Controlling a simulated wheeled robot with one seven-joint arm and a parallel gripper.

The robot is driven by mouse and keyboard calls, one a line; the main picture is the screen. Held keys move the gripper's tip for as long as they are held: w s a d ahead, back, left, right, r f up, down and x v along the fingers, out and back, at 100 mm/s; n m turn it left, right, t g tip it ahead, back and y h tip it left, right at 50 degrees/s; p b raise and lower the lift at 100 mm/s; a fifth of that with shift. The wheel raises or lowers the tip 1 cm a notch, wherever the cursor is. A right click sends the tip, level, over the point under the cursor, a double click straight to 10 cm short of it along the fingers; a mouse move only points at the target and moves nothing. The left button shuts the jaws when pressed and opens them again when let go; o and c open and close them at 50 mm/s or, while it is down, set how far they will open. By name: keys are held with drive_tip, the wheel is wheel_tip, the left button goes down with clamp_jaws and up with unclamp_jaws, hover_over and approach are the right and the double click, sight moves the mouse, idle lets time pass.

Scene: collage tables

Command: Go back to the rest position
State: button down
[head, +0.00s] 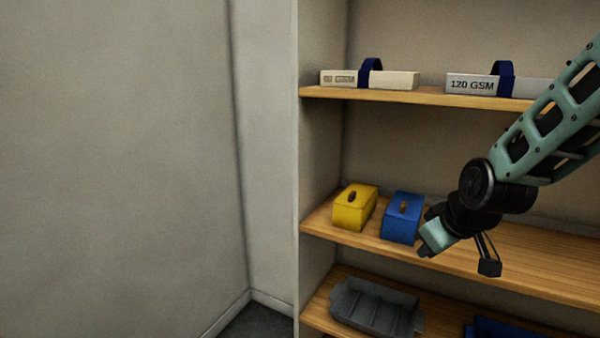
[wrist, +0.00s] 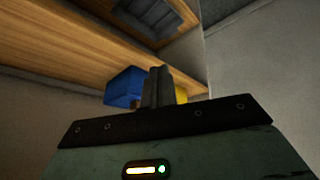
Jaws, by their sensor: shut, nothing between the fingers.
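My gripper (head: 428,250) shows in the head view in front of the middle shelf, at the right of the blue box. It is shut and empty. In the wrist view my gripper's fingers (wrist: 158,84) are together, with the blue box (wrist: 123,88) behind them. In the head view the blue box (head: 401,220) stands on the middle shelf, close to the gripper; I cannot tell whether they touch. My arm reaches in from the right edge and hides part of the shelves.
A yellow box (head: 354,208) stands left of the blue one on the middle shelf (head: 540,262). Two strapped packs, beige (head: 395,80) and grey (head: 470,86), lie on the upper shelf. A grey tray (head: 372,308) sits on the lower shelf. A bare wall (head: 120,150) is at left.

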drive_tip(key=s+a+r+n+g+y+p, duration=0.1)
drive_tip(key=s+a+r+g, duration=0.15)
drive_tip(key=s+a, duration=0.7)
drive_tip(key=s+a+n+g, duration=0.1)
drive_tip(key=s+a+g, duration=0.1)
drive_tip(key=s, duration=0.6)
drive_tip(key=s+a+n+g+h+p, duration=0.1)
drive_tip(key=s+a+g, duration=0.1)
drive_tip(key=s+a, duration=0.2)
drive_tip(key=s, duration=0.3)
drive_tip(key=shift+s+r+p, duration=0.2)
drive_tip(key=shift+s+p, duration=0.1)
drive_tip(key=shift+s, duration=0.05)
